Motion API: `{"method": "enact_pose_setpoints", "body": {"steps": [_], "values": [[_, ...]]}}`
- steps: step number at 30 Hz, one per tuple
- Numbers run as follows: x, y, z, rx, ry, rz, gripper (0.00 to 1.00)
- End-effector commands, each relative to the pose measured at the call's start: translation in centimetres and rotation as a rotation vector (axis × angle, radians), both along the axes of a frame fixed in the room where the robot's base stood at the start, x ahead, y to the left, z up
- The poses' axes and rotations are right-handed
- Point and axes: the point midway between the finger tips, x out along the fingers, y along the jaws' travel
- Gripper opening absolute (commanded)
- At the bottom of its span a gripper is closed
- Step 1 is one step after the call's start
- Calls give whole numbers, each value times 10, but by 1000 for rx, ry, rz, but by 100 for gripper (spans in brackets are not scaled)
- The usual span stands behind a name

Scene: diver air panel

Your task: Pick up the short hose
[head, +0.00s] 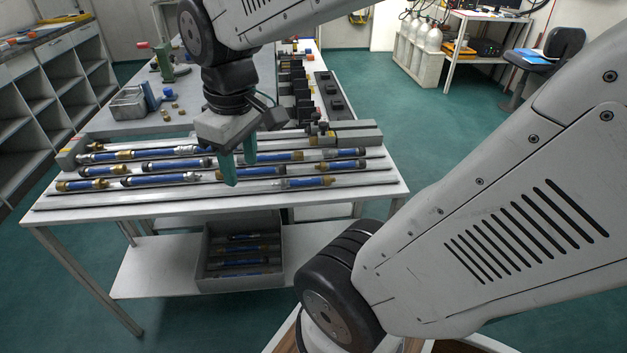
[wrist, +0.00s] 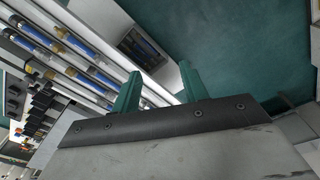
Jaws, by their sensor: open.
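Several blue hoses with brass or black end fittings lie in rows on the white table. Among them are a hose at the front (head: 160,180), one in the middle row (head: 178,165) and one at the back (head: 270,156). Their lengths are hard to compare, so I cannot tell which is the short hose. My gripper (head: 241,168) points down over the rows, its green fingers apart with nothing between them. It hides part of the rows behind it. In the wrist view the open fingers (wrist: 160,74) show, with blue hoses (wrist: 37,34) at upper left.
A grey bin (head: 210,278) with more hoses stands on the shelf below the table. Black blocks (head: 297,85) and a green vise-like tool (head: 168,62) stand farther back. Shelving (head: 60,85) is at left. Green floor is open beyond the table at right.

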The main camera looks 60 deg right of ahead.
Motion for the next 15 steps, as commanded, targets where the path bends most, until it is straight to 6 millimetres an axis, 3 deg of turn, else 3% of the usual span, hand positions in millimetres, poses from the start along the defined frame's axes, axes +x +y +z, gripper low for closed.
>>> {"method": "enact_pose_setpoints", "body": {"steps": [3,6,10,15], "values": [[34,-49,-24,-7,36,93,44],[54,-96,-49,-10,51,188,44],[66,-157,-87,-9,70,309,44],[64,-221,-133,-4,83,434,44]]}}
